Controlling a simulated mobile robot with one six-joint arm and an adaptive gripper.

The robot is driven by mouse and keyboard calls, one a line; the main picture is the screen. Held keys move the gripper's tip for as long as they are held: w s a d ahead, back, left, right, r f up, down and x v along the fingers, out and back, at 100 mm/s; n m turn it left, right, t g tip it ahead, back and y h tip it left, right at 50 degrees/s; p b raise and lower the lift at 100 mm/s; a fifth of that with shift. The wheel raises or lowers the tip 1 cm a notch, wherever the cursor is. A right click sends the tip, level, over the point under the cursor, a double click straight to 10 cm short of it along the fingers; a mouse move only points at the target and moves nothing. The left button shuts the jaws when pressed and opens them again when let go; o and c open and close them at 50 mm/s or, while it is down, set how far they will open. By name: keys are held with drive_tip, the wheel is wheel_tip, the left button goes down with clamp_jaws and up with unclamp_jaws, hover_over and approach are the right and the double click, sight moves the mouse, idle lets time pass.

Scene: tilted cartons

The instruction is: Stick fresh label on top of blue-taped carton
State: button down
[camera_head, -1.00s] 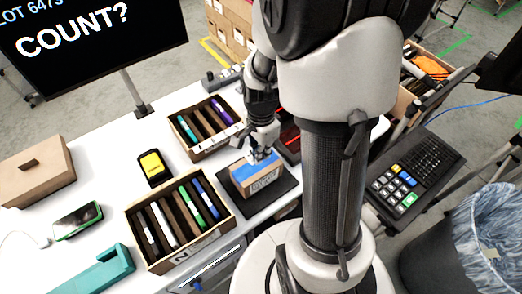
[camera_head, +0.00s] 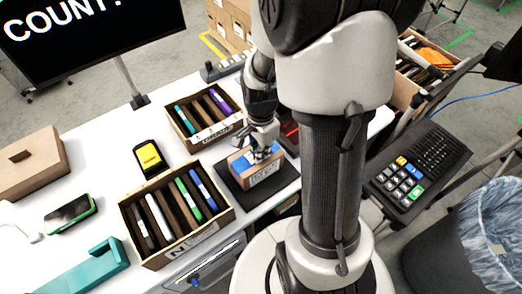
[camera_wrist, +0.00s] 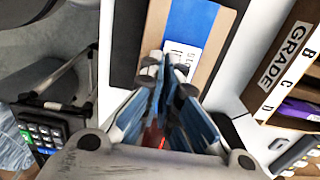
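The blue-taped carton (camera_head: 264,176) is a small brown box on a black pad (camera_head: 233,188) on the white table. In the wrist view, a blue tape strip (camera_wrist: 190,22) runs along the top of the carton (camera_wrist: 224,35). A white printed label (camera_wrist: 181,53) lies over the tape at the fingertips, partly hidden by them. My gripper (camera_head: 262,152) is over the carton top, pointing down. In the wrist view my gripper (camera_wrist: 166,78) has its fingers drawn together at the label's near edge. I cannot tell whether they pinch the label or only touch it.
An open box of several coloured folders (camera_head: 207,117) stands behind the carton, and another (camera_head: 178,215) at front left. A yellow-and-black device (camera_head: 150,158), a phone-like device (camera_head: 70,214) and a teal holder (camera_head: 88,270) lie left. A keypad (camera_head: 418,168) is at right.

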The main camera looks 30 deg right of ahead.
drive_tip(key=shift+f, duration=0.25)
idle(0.3)
idle(0.4)
drive_tip(key=c, duration=1.7)
unclamp_jaws()
drive_tip(key=shift+r, duration=0.1)
wheel_tip(320, 180, up, 18)
drive_tip(key=p, duration=0.5)
